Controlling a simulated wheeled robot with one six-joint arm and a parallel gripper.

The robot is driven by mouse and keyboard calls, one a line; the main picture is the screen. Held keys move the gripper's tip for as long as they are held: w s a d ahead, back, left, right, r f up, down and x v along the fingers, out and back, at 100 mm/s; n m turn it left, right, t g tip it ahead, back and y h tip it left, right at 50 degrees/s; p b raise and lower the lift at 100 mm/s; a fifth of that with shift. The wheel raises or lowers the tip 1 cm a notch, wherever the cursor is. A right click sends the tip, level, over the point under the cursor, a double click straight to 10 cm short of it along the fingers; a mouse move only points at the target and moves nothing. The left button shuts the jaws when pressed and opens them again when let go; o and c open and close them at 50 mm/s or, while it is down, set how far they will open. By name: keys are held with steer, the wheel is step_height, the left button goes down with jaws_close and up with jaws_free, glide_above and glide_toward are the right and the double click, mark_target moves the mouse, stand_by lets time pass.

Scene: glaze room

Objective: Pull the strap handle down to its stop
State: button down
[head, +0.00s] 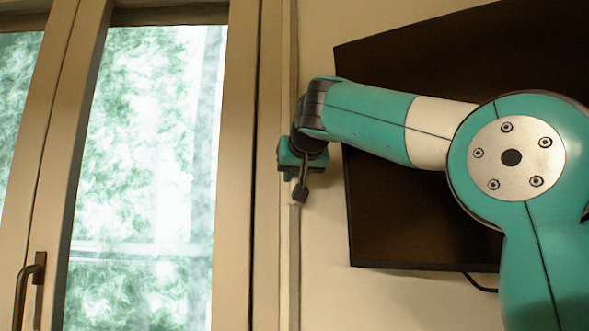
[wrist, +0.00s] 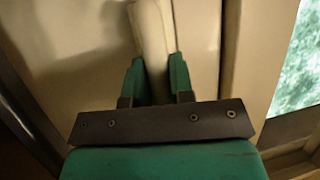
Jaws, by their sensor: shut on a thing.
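The strap handle (wrist: 151,35) is a pale cream band in the wrist view. It runs from the top edge down between my gripper's two teal fingers. My gripper (wrist: 156,78) is shut on it, with one finger on each side. The lower end of the strap is hidden behind the dark gripper plate. In the head view my gripper (head: 297,172) is at the wall strip just right of the window frame. The strap is hard to tell from the pale frame there, and its stop cannot be made out.
A window (head: 145,160) with a wooden frame and a dark handle (head: 30,285) fills the left. A large dark panel (head: 400,230) hangs on the wall behind my arm, with a cable below it.

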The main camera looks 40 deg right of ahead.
step_height(320, 180, down, 10)
steer(key=b, duration=0.6)
steer(key=shift+f+b, duration=0.1)
steer(key=shift+b, duration=0.3)
steer(key=c, duration=1)
jaws_free()
steer(key=shift+w, duration=0.1)
steer(key=shift+c, duration=0.2)
steer(key=p+v, duration=0.3)
steer(key=v, duration=1.4)
steer(key=shift+r, duration=0.35)
